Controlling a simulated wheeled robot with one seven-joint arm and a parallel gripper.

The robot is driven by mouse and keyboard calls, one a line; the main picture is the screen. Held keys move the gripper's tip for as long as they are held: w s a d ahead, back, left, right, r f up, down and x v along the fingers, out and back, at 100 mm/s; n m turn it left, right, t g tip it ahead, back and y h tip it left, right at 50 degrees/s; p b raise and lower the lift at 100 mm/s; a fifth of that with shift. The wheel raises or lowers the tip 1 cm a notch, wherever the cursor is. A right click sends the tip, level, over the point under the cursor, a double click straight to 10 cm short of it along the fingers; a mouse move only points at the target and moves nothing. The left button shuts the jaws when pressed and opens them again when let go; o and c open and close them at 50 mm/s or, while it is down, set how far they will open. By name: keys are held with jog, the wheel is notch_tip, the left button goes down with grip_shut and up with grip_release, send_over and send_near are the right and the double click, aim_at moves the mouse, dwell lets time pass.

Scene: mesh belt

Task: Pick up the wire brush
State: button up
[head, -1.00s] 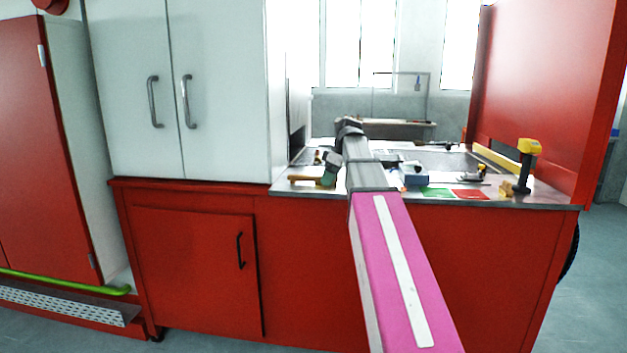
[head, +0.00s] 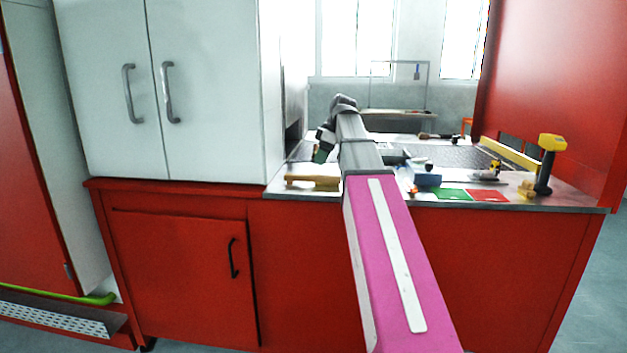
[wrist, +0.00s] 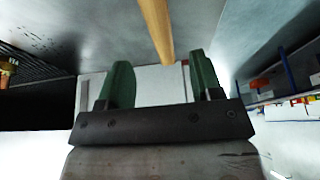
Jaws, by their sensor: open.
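A light wooden-handled tool (head: 313,183), which looks like the wire brush, lies near the front left edge of the metal worktop; I cannot make out bristles. My gripper (head: 323,156), with green fingers, is above and behind it in the head view, partly hidden by my arm. In the wrist view a wooden handle (wrist: 155,28) reaches in from the top, its end close to the gap between the open fingers of my gripper (wrist: 161,75). The fingers are apart with nothing held; I cannot tell the remaining distance to the handle.
A blue block (head: 427,179), a green card (head: 453,194) and a red card (head: 489,195) lie right of my arm. A yellow-topped black tool (head: 547,165) stands at the right edge. A white cabinet (head: 200,90) rises at the left; a red panel (head: 560,80) bounds the right.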

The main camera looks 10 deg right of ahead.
aim_at(315, 175)
jog(key=x, duration=0.8)
jog(key=shift+s+d+f, duration=0.15)
jog(key=shift+d, duration=0.1)
jog(key=c, duration=1)
